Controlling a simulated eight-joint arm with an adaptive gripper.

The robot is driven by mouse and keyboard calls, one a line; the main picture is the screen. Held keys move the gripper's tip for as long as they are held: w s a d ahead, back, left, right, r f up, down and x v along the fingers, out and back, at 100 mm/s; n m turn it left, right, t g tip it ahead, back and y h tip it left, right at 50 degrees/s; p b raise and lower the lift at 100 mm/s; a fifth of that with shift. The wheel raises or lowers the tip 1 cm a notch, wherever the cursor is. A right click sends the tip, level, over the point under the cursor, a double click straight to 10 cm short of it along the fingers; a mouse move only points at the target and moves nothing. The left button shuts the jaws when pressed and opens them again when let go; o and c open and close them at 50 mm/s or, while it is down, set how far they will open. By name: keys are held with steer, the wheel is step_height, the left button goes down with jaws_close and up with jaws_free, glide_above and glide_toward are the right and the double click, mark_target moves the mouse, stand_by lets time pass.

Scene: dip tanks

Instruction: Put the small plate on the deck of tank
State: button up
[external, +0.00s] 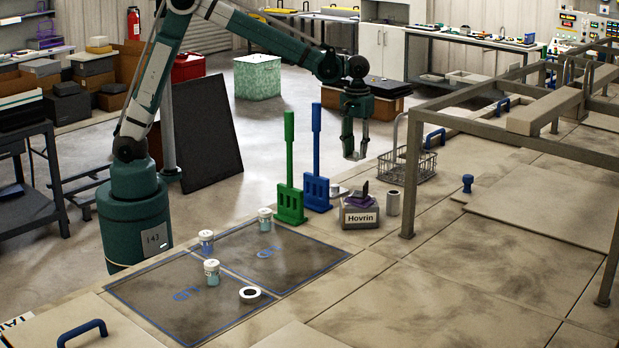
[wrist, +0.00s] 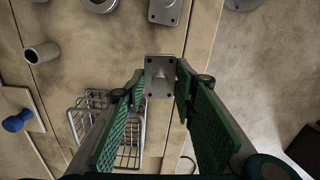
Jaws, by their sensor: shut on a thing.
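My gripper (external: 355,153) is raised near the back edge of the tan tank deck (external: 480,265), left of the wire basket. In the wrist view, my gripper (wrist: 160,80) is shut on a small grey metal plate (wrist: 159,68) with holes and a raised middle. The plate is between the green-padded fingertips. A second similar grey plate (wrist: 165,11) lies below, at the top of the wrist view.
A wire basket (external: 413,166), a grey cylinder (external: 394,203) and a box labelled Hovrin (external: 359,213) stand on the deck. Green (external: 290,190) and blue (external: 316,180) upright tools stand nearby. Jars (external: 211,271) and a white ring (external: 250,294) sit on dark, blue-outlined panels. A metal frame (external: 409,180) rises right.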

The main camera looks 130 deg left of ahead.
glide_above(355, 184)
steer(key=shift+w+d+f, duration=0.1)
steer(key=shift+f, duration=2.7)
steer(key=shift+f, duration=2.05)
steer(key=shift+f, duration=0.15)
steer(key=o, duration=0.8)
steer(key=shift+o, duration=0.4)
step_height(355, 184, up, 12)
steer(key=shift+r, duration=0.15)
